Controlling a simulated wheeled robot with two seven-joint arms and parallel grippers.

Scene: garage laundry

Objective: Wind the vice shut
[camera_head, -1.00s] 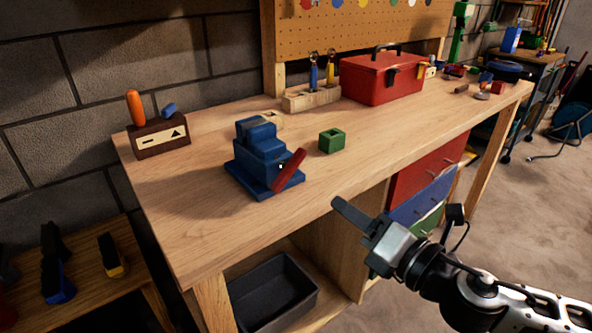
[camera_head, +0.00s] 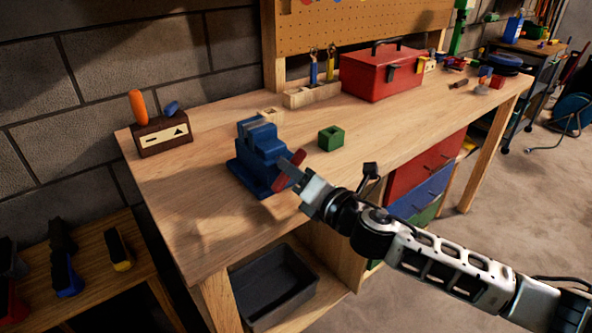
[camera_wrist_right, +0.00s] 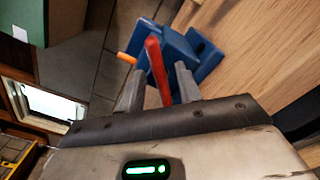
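The blue vice (camera_head: 258,148) stands on the wooden workbench. Its red handle (camera_head: 279,183) is on the side facing me and slants, partly covered by my gripper in the head view. My right gripper (camera_head: 291,170) reaches the handle from the right. In the right wrist view, the red handle (camera_wrist_right: 157,68) rises between the two spread fingers of the right gripper (camera_wrist_right: 158,88), with a gap to each side. The blue vice body (camera_wrist_right: 206,52) lies just beyond the fingertips. My left gripper is not in view.
A green block (camera_head: 331,138) sits right of the vice. A dark wooden block (camera_head: 163,137) with an orange-handled tool stands at left. A red toolbox (camera_head: 380,76) is at the back. A grey bin (camera_head: 273,284) is below the bench. Bare bench top (camera_head: 205,205) lies left of the vice.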

